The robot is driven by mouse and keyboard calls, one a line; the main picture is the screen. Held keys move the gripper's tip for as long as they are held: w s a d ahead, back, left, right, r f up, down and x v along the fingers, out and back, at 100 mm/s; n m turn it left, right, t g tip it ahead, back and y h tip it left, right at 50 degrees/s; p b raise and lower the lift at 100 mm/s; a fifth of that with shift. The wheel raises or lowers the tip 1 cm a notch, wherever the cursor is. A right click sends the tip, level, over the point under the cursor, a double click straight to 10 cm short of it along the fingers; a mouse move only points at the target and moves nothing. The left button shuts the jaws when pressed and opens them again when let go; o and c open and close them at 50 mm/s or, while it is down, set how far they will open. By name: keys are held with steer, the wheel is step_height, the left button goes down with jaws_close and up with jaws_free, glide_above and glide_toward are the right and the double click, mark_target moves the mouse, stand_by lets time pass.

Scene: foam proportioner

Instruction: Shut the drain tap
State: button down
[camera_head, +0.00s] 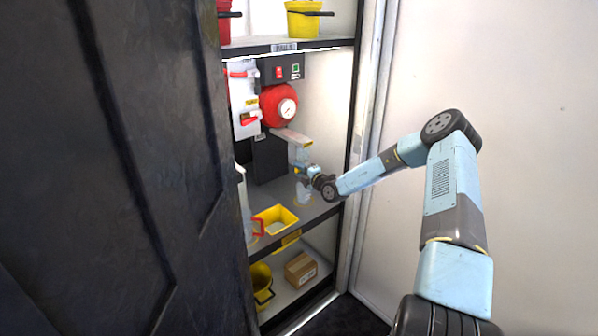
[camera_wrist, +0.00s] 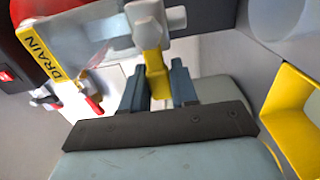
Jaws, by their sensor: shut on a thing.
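The drain tap (camera_wrist: 147,22) has a pale metal body at the top of the wrist view, beside a yellow label (camera_wrist: 47,55) reading DRAIN. Its yellow lever (camera_wrist: 154,66) reaches down between the two blue-grey fingers of my gripper (camera_wrist: 158,88), which is shut on it. In the head view my gripper (camera_head: 306,173) is at the tap, below and right of the red tank (camera_head: 280,106) with a round gauge. The tap is small there and partly hidden by the gripper.
A yellow tray (camera_head: 277,216) sits on the shelf, below and left of my gripper. A red-handled valve (camera_head: 250,118) is left of the tank. A dark door (camera_head: 130,180) stands open at the left, and the cabinet's right post (camera_head: 362,130) is close to my arm.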

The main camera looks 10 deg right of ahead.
steer(key=c, duration=1.2)
jaws_free()
steer(key=shift+d+f, duration=0.1)
steer(key=shift+d, duration=0.15)
steer(key=shift+c, duration=0.2)
steer(key=shift+o, duration=1.4)
steer(key=shift+a, duration=0.15)
steer(key=v, duration=1.3)
steer(key=shift+s+d, duration=0.25)
steer(key=shift+s, duration=0.05)
steer(key=shift+a, duration=0.1)
